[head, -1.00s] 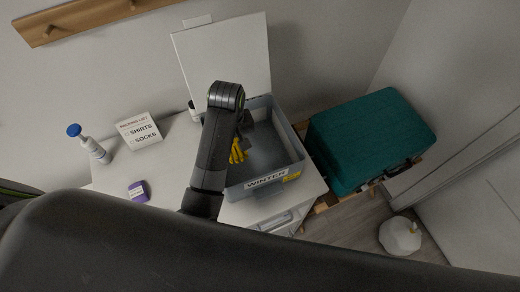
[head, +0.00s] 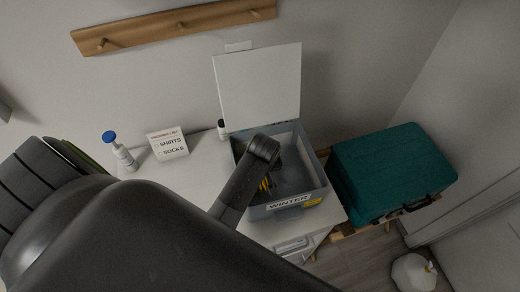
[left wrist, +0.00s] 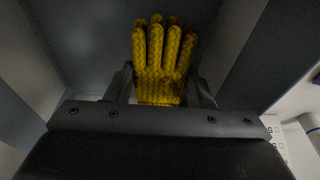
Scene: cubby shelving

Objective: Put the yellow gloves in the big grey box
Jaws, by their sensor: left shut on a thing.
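The yellow knitted gloves (left wrist: 160,62) are between the fingers of my left gripper (left wrist: 160,92) in the left wrist view, fingers pointing away from me. My left gripper is shut on them. In the head view, a small part of the gloves (head: 265,184) shows beside my arm, inside the outline of the big grey box (head: 287,208). The box is open, with a "WINTER" label on its front and its white lid (head: 258,88) raised behind. The box's grey walls surround the gloves in the left wrist view. Whether the gloves touch the box floor is unclear. My right gripper is not seen.
On the white cabinet left of the box stand a blue-capped bottle (head: 122,155), a packing list sign (head: 168,144) and a small dark-capped bottle (head: 223,128). A teal suitcase (head: 390,170) is right of the box. A white bag-like object (head: 412,273) is on the floor.

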